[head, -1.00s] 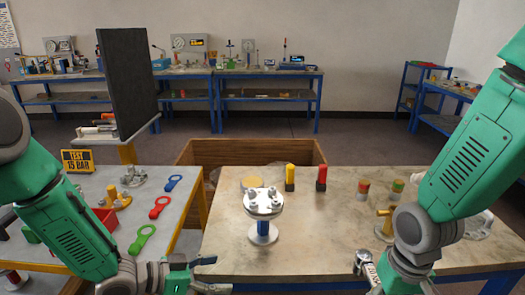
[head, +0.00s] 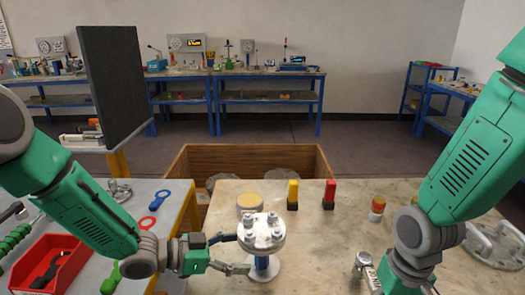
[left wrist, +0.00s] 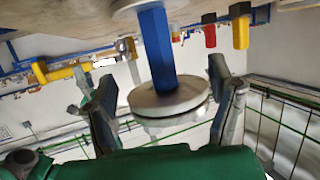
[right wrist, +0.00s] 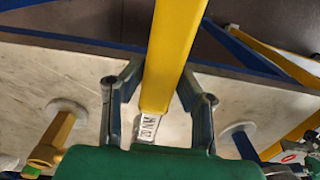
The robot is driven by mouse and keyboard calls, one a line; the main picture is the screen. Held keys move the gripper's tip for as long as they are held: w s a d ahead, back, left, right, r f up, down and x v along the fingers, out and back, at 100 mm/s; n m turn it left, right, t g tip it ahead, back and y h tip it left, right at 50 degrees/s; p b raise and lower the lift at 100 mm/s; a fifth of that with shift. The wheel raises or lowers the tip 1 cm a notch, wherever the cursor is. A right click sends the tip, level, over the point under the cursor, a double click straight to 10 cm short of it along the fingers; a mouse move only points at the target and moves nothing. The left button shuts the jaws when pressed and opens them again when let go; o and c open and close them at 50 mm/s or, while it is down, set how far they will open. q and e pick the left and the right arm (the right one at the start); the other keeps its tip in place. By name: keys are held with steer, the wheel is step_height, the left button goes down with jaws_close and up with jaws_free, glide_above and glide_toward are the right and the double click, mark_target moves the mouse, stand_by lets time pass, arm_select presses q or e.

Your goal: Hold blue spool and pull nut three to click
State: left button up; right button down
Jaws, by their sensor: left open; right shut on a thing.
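The blue spool (head: 262,263) stands upright on the right bench, a blue post between a round foot and a pale flange (head: 263,232) with several bolts and nuts on top. No nut numbers are readable. My left gripper (head: 240,253) reaches in from the left, open, its fingers beside the spool under the flange. In the left wrist view the post (left wrist: 155,50) lies between the open fingers (left wrist: 163,85), with no clear contact. My right gripper (right wrist: 156,85) is shut on a yellow tool (right wrist: 175,50) with a white label; its silver end (head: 363,264) shows in the head view.
The left bench holds a red bin (head: 45,268) and coloured ring tags. A dark panel (head: 113,85) rises behind.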

mark_target(257, 266)
arm_select(q)
steer(key=b+x, duration=0.1)
steer(key=x, duration=0.2)
steer(key=shift+d+f, duration=0.1)
steer(key=shift+d, duration=0.15)
arm_select(e)
steer(key=shift+f, duration=0.85)
arm_select(q)
steer(key=shift+w+d+f+b, duration=0.25)
steer(key=shift+w+d+b, duration=0.1)
steer(key=shift+d+b, duration=0.2)
arm_select(e)
steer(key=shift+a+f, duration=0.25)
steer(key=shift+f, duration=0.05)
arm_select(q)
steer(key=shift+d, duration=0.2)
arm_select(e)
steer(key=shift+d, duration=0.15)
arm_select(q)
steer(key=c, duration=1.6)
